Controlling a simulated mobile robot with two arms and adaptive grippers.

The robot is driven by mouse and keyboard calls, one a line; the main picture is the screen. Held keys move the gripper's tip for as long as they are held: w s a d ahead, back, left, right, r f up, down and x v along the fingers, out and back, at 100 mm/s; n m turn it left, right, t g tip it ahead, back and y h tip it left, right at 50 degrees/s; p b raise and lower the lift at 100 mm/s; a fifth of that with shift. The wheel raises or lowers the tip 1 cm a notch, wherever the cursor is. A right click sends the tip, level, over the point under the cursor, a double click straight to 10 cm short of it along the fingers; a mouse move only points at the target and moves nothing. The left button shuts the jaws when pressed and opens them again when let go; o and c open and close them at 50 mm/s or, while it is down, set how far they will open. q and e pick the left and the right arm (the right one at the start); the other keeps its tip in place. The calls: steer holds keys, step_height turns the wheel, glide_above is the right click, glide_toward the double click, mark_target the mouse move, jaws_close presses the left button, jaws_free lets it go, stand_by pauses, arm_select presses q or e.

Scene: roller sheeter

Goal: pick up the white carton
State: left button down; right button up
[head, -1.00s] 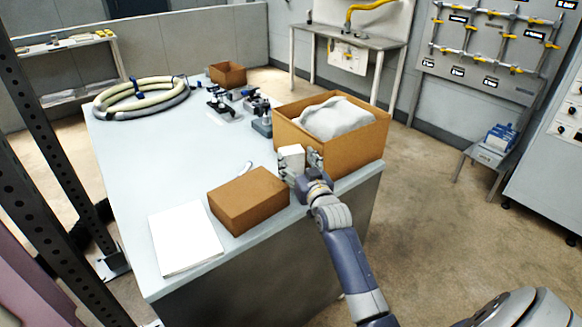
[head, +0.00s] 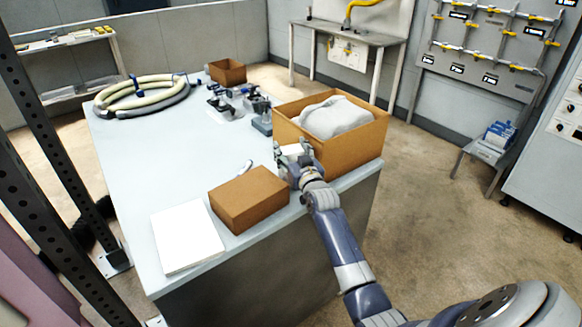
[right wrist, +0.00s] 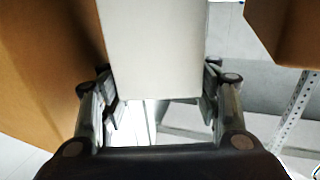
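The white carton (head: 292,149) is at the near left side of the large open brown box, partly hidden by my right gripper (head: 292,155). In the right wrist view the carton (right wrist: 155,50) fills the space between the two fingers of my right gripper (right wrist: 160,88). The finger pads lie against its two sides, so the gripper looks shut on it. I cannot tell whether its base touches the table. My left gripper is not in view.
The open box (head: 345,158) with a grey bag (head: 335,117) stands just right of the carton. A closed brown box (head: 250,200) and a white pad (head: 186,236) lie on the near table (head: 165,165). Small fixtures (head: 228,104) and a coiled hose (head: 110,105) lie farther back.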

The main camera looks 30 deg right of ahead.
steer(key=shift+c, duration=0.7)
steer(key=shift+r, duration=0.1)
